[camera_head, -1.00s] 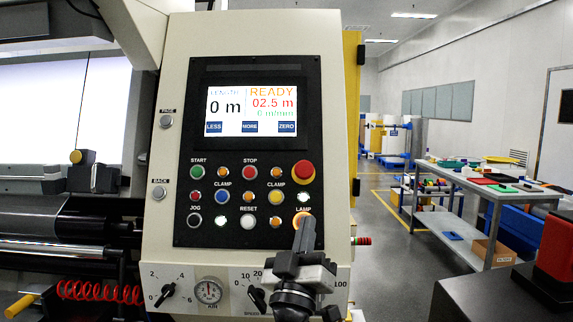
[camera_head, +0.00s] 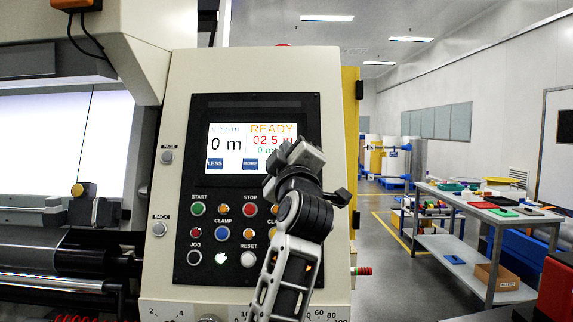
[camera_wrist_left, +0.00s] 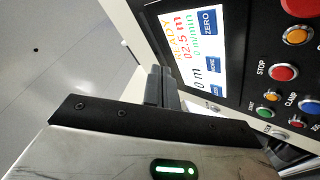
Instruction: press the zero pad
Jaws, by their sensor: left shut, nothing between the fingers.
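The control panel (camera_head: 237,108) carries a lit screen (camera_head: 227,130) showing READY and 0 m, with the LESS pad (camera_head: 215,163) and the MORE pad (camera_head: 250,163) along its bottom edge. The zero pad is hidden in the head view behind my left gripper (camera_head: 287,152), which is in front of the screen's lower right corner. In the left wrist view the blue zero pad (camera_wrist_left: 209,21) shows sideways, up and right of the shut, empty fingers (camera_wrist_left: 160,86). Whether the fingers touch the panel I cannot tell. My right gripper is not in view.
Buttons sit below the screen, including START (camera_head: 198,209) and STOP (camera_head: 250,209); my left arm covers those at the right. A workbench (camera_head: 475,205) with small items stands at the right, past open floor. A red object (camera_head: 556,290) is at the lower right.

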